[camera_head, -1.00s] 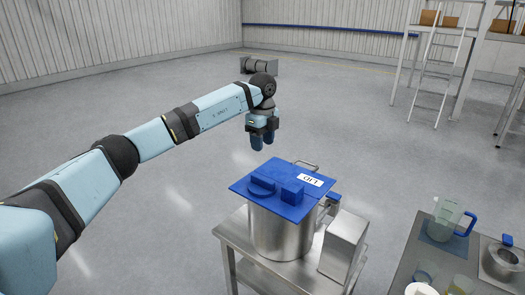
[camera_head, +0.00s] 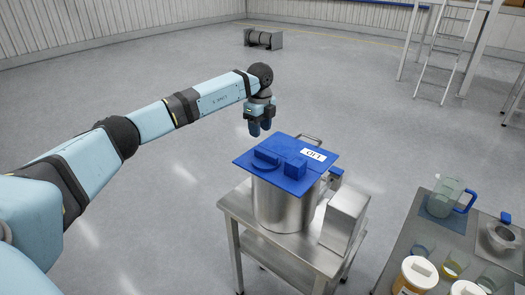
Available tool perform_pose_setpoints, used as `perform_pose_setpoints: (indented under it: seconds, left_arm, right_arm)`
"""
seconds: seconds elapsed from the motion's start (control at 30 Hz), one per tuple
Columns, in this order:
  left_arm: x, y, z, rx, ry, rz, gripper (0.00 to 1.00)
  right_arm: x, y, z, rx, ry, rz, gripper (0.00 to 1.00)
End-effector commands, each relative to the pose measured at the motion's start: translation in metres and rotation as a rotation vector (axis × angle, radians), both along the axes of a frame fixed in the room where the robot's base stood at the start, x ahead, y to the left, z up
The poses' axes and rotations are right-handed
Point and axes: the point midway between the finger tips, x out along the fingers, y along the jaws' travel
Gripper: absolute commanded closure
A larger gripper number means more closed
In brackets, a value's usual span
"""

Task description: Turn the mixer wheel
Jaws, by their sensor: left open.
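A steel pot (camera_head: 285,207) stands on a small metal table. A square blue lid (camera_head: 285,166) with a white label, a rounded blue piece and a blue block covers its top. A metal loop handle (camera_head: 309,138) shows behind the lid. A small blue part (camera_head: 336,171) shows beside the pot's right rim; I cannot tell whether it belongs to the mixer wheel. No wheel is clearly visible. My left gripper (camera_head: 261,128) points down, open and empty, just behind the lid's far left edge in the picture. My right gripper is not in view.
A steel box (camera_head: 345,220) stands on the table (camera_head: 234,210) right of the pot. A second table (camera_head: 398,263) at the lower right holds a clear jug (camera_head: 441,196), a steel vessel (camera_head: 506,236) and several containers. A ladder (camera_head: 447,50) stands behind. The floor left of the pot is clear.

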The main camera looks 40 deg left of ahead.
Motion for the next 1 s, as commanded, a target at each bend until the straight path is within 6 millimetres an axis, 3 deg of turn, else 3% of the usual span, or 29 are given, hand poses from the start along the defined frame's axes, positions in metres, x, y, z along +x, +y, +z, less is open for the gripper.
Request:
perform_pose_setpoints:
  seconds: [0.2, 0.4, 0.6, 0.87, 1.0]
  left_arm:
    - [-0.001, -0.001, -0.047, 0.0, 0.004, 0.0, 0.55]
    - [0.0, 0.0, -0.076, 0.001, 0.002, 0.0, 0.55]
    - [0.0, 0.0, -0.089, 0.001, 0.001, 0.0, 0.55]
    - [0.0, 0.0, -0.09, 0.001, 0.0, 0.0, 0.55]
    - [0.0, 0.0, -0.089, 0.001, 0.0, 0.0, 0.88]
  right_arm:
    - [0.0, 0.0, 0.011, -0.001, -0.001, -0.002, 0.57]
    - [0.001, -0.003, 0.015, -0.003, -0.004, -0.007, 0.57]
    - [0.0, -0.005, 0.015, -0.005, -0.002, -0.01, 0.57]
    - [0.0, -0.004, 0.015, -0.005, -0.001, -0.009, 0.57]
    - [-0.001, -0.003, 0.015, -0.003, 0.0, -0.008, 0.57]
